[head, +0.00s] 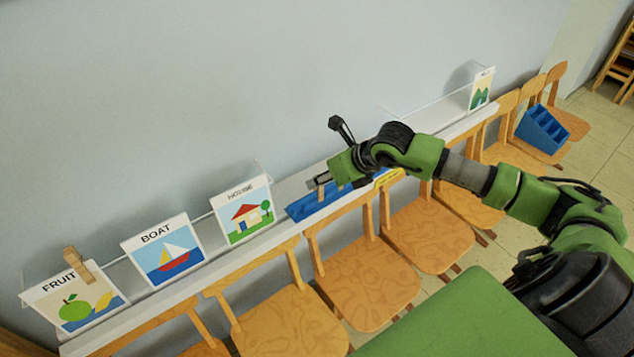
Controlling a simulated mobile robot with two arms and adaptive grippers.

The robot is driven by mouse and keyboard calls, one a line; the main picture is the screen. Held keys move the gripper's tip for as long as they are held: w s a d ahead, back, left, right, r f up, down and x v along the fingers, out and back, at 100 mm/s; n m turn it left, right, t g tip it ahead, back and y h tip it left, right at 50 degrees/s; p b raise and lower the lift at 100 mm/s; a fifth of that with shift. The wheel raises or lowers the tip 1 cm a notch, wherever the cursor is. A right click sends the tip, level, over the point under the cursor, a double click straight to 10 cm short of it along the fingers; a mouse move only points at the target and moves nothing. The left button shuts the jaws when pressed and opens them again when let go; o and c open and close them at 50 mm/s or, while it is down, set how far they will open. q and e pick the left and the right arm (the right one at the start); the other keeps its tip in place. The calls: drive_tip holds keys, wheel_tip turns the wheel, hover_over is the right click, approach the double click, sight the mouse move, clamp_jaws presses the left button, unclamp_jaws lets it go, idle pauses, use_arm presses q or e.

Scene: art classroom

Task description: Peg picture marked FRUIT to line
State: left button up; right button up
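The FRUIT picture (70,309), a white card with a green apple and a banana, is upright at the far left by the thin white line (196,217). A wooden peg (79,266) sits across its top edge, right of the word. My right gripper (324,182) is over a blue tray (302,211) on the ledge, well right of the FRUIT picture. A small wooden peg (321,193) shows at its fingertips; whether it is gripped or only beside them is unclear. My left gripper is out of view.
The BOAT picture (162,251) and HOUSE picture (243,210) stand along the line. Another picture (482,91) stands at the far right end. A white ledge (198,266) runs below, with wooden chairs (362,278) in front. A blue caddy (542,129) is on a chair.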

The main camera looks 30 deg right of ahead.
sight(319, 188)
drive_tip(key=shift+h, duration=0.9)
drive_tip(key=w+d+f+b, duration=0.1)
drive_tip(key=w+f, duration=0.1)
drive_tip(key=w+d+f+b, duration=0.1)
drive_tip(key=w+f+b, duration=0.1)
drive_tip(key=f, duration=0.1)
drive_tip(key=w+d+f+b, duration=0.1)
drive_tip(key=w+f+b, duration=0.1)
drive_tip(key=f, duration=0.1)
drive_tip(key=shift+d, duration=0.35)
drive_tip(key=shift+b+x, duration=0.85)
drive_tip(key=shift+b, duration=0.25)
drive_tip(key=shift+w+r, duration=0.1)
clamp_jaws()
drive_tip(key=shift+r, duration=0.1)
